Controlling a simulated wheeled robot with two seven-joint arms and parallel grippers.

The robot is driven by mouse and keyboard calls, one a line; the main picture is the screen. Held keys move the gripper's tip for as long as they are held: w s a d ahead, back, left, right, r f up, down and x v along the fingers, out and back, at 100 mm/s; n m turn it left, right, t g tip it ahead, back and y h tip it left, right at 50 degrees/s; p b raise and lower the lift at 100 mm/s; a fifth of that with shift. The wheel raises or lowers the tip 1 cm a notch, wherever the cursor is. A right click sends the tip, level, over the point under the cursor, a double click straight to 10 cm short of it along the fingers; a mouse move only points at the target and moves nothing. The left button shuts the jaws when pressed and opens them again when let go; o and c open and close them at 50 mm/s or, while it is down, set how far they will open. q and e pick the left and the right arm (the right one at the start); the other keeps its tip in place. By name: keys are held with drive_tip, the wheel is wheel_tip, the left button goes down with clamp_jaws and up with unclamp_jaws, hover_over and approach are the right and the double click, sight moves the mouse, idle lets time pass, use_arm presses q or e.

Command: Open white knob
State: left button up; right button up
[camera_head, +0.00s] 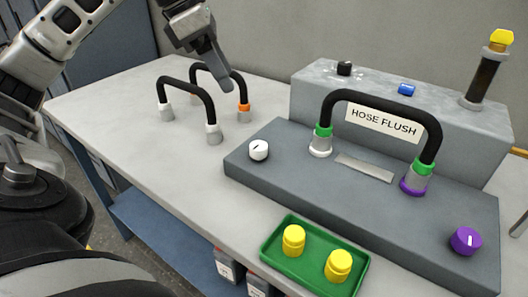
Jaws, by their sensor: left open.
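The white knob (258,150) is a small round knob with a dark line on its top. It sits on the left end of the grey panel's (300,182) lower step. My left gripper (218,78) hangs above the back of the table, up and to the left of the knob, and is clear of it. It is open, with its fingers pointing down near the black hose loops, and it holds nothing that I can see. My right gripper is not in view.
Two black hose loops (190,82) stand on the table (110,110) left of the panel. Another hose (380,97) arches over the panel by the "HOSE FLUSH" label. A purple knob (466,240) is at the right. A green tray (310,262) with yellow caps lies in front.

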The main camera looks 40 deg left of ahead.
sight(258, 145)
use_arm(q)
drive_tip(key=x, duration=0.5)
drive_tip(key=b+x, duration=0.1)
drive_tip(key=x, duration=0.5)
drive_tip(key=b+x, duration=0.1)
drive_tip(key=x, duration=0.4)
drive_tip(key=shift+s+a+f, duration=0.25)
drive_tip(key=shift+s+f, duration=0.05)
drive_tip(key=shift+f, duration=0.3)
drive_tip(key=c, duration=1)
